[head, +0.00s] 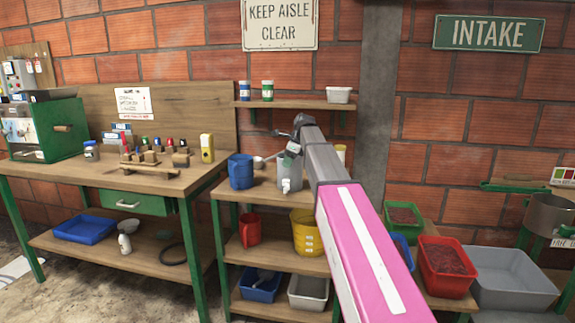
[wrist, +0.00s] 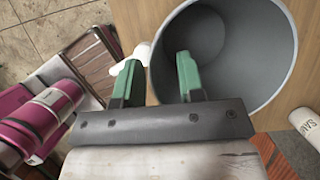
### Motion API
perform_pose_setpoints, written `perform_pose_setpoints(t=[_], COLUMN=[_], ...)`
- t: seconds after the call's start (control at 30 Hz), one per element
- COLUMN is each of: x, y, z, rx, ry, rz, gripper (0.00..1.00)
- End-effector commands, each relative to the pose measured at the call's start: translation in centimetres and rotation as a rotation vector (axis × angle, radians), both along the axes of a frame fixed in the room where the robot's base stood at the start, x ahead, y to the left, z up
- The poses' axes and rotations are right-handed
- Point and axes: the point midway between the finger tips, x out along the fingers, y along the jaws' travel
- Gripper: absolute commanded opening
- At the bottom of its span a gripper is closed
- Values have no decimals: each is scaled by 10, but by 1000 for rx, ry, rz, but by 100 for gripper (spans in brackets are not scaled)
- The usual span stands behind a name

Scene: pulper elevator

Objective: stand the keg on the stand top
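The keg is a grey, open-topped cylinder (head: 291,168) with a white tap low on its front. It stands upright on the wooden stand top (head: 262,190) in the head view. The wrist view looks down into the keg (wrist: 235,45), with bare wood around it. My gripper (wrist: 157,58) has two green fingers spread apart at the keg's rim. The right finger overlaps the opening and the left one is outside, so the near wall appears to lie between them. Contact cannot be told. In the head view my gripper is small and partly hidden above the keg.
A blue jug (head: 241,171) stands left of the keg. A white labelled bottle (wrist: 315,125) lies to the right in the wrist view. The shelf (head: 300,104) above holds two jars and a white tub. A workbench (head: 100,176) stands left; red and grey bins are at right.

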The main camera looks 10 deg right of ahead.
Motion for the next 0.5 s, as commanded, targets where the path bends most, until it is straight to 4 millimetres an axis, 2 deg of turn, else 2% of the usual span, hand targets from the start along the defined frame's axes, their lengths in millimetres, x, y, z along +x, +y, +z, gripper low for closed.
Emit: perform_pose_setpoints(t=[0.3,0.5], x=[-6,-10], y=[-22,-35], z=[57,87], rx=[0,1], ry=[-2,-1], rz=[-1,0], gripper=[36,36])
